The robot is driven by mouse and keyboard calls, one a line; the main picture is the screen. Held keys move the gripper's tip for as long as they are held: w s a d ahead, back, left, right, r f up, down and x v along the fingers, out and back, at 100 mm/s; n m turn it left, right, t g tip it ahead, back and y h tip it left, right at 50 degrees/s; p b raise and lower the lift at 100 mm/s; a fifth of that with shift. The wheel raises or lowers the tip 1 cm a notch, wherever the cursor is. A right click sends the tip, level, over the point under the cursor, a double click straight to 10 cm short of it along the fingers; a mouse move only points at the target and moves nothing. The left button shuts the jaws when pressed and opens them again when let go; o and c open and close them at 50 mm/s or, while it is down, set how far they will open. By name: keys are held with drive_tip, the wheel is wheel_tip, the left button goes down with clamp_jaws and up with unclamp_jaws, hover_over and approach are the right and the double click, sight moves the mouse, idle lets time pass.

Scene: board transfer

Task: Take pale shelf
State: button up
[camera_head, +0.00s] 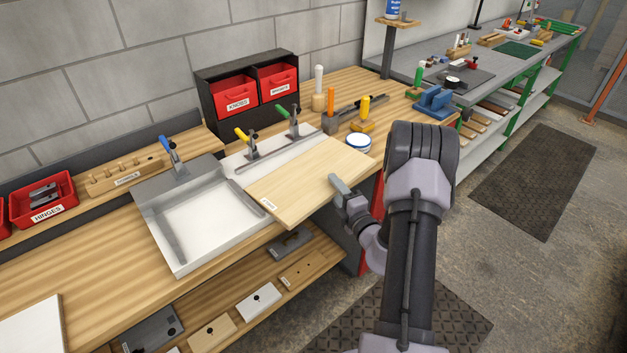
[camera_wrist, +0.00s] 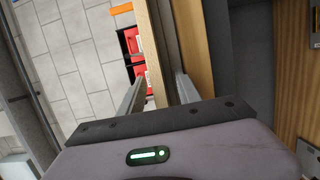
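A pale wooden board (camera_head: 312,177), which appears to be the pale shelf, lies flat over a light work surface and juts past the bench's front edge. A small label near its left corner is too small to read. My gripper (camera_head: 339,184) is at the board's front right edge. In the wrist view, the board (camera_wrist: 152,60) shows edge-on between the two fingers of my gripper (camera_wrist: 158,93). The fingers are apart, with a visible gap beside the board, so they straddle it without clamping it.
A white shallow tray (camera_head: 158,218) sits left of the board. Clamps with yellow (camera_head: 246,141) and green (camera_head: 289,118) handles stand behind it. A round white-and-blue tin (camera_head: 358,144) is near its far right corner. A lower shelf (camera_head: 318,254) holds several small panels.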

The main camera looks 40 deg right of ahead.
drive_tip(key=shift+w+d, duration=0.1)
drive_tip(key=shift+w, duration=0.2)
clamp_jaws()
drive_tip(key=shift+r, duration=0.1)
drive_tip(key=shift+r, duration=0.1)
drive_tip(key=shift+r+p, duration=0.3)
drive_tip(key=shift+p, duration=0.05)
wheel_tip(320, 180, up, 3)
drive_tip(key=shift+p, duration=0.95)
drive_tip(key=s+a+r+p, duration=0.1)
drive_tip(key=s+a, duration=0.1)
drive_tip(key=s, duration=0.5)
drive_tip(key=s+a+p, duration=0.1)
drive_tip(key=s+a, duration=0.1)
drive_tip(key=s, duration=0.6)
wheel_tip(320, 180, up, 6)
drive_tip(key=p, duration=0.5)
drive_tip(key=shift+s+p, duration=0.25)
drive_tip(key=shift+p, duration=0.15)
